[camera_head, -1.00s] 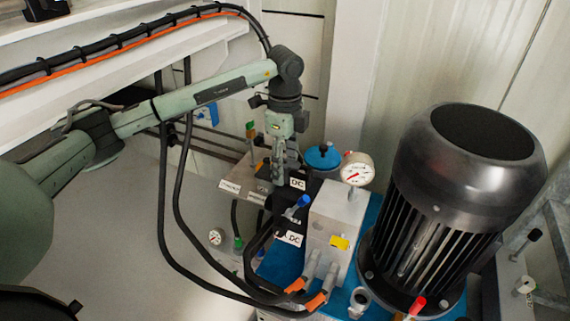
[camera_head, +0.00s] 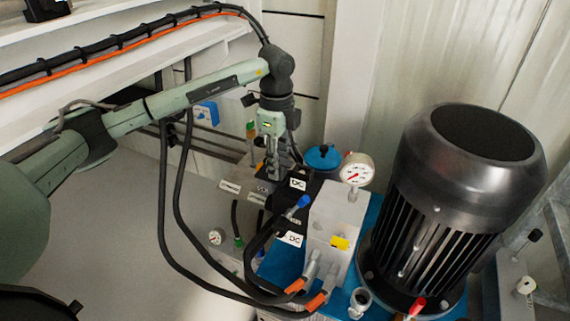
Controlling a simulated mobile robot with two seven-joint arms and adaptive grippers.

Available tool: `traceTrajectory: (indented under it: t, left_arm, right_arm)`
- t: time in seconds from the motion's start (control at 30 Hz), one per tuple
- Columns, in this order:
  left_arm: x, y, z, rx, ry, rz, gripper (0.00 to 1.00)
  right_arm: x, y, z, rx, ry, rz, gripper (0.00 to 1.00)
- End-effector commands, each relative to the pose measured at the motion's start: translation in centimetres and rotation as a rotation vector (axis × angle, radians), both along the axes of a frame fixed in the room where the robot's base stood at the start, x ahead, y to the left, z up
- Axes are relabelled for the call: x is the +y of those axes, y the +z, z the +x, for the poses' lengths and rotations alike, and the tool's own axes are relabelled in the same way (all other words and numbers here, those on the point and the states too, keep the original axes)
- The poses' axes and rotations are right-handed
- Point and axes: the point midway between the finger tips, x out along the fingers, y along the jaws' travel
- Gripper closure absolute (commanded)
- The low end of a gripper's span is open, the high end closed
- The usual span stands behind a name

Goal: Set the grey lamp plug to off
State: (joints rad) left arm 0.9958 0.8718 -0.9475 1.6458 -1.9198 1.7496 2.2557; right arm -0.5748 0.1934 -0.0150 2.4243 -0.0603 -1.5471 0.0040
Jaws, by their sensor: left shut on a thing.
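My left gripper (camera_head: 270,174) points straight down at the pump's valve block, beside the black part with white DC labels (camera_head: 298,184). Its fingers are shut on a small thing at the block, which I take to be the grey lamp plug. The fingers mostly hide that plug, so I cannot read its setting. Small label plates (camera_head: 230,187) lie to the left of the fingertips. My right gripper is not in view.
A large black motor (camera_head: 455,210) stands at the right. A pressure gauge (camera_head: 356,169), a blue cap (camera_head: 323,157) and a blue-tipped lever (camera_head: 303,202) are close to the right of the gripper. Black hoses (camera_head: 172,230) hang at the left.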

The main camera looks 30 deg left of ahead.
Motion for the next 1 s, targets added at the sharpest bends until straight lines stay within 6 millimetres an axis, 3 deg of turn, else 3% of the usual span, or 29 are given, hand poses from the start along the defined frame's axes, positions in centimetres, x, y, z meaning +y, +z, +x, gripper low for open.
traceTrajectory:
  t: [0.1,0.37,0.4,0.57,0.87,1.0]
  left_arm:
    - [1.9,0.0,-0.1,0.000,0.004,0.003,1.00]
    - [2.2,0.1,-0.1,-0.001,0.003,0.005,1.00]
    - [2.2,0.1,-0.1,-0.001,0.004,0.006,0.68]
    - [2.1,0.1,-0.1,-0.001,0.003,0.004,0.50]
    - [2.0,0.2,-0.1,-0.001,0.001,0.002,0.50]
    - [2.0,1.5,0.0,-0.004,0.001,0.000,0.50]
  right_arm:
    - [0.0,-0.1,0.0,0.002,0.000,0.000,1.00]
    - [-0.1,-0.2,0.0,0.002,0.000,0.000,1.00]
    - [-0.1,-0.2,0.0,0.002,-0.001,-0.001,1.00]
    - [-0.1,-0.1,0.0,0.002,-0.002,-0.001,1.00]
    - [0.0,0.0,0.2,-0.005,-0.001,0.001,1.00]
    - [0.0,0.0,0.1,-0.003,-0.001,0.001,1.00]
